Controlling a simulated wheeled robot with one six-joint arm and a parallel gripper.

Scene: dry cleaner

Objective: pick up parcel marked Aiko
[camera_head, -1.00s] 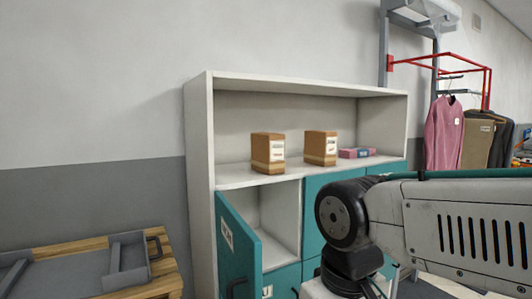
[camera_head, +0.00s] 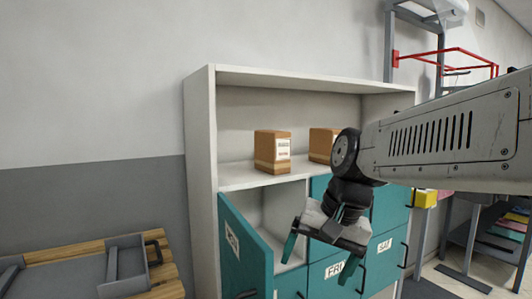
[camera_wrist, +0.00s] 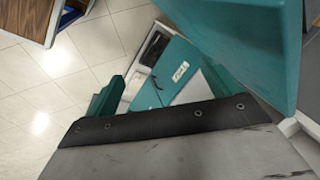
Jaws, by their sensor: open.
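Two brown parcels stand upright on the open upper shelf (camera_head: 235,177) of the cabinet in the head view. The left parcel (camera_head: 272,152) is fully visible with a white label. The right parcel (camera_head: 321,146) is partly hidden by my arm. The label writing is too small to read, so I cannot tell which is marked Aiko. My gripper (camera_head: 319,258) is open and empty, with teal fingers pointing down. It is below the shelf, in front of the teal doors and to the right of the open door. Neither parcel is identifiable in the wrist view.
A teal cabinet door (camera_head: 243,250) stands open at the left, showing an empty compartment. Other teal doors (camera_head: 386,212) are shut. A wooden table (camera_head: 84,250) with a grey tray (camera_head: 121,284) is at lower left. A red rail (camera_head: 450,53) is at upper right. Tiled floor (camera_wrist: 50,95) shows in the wrist view.

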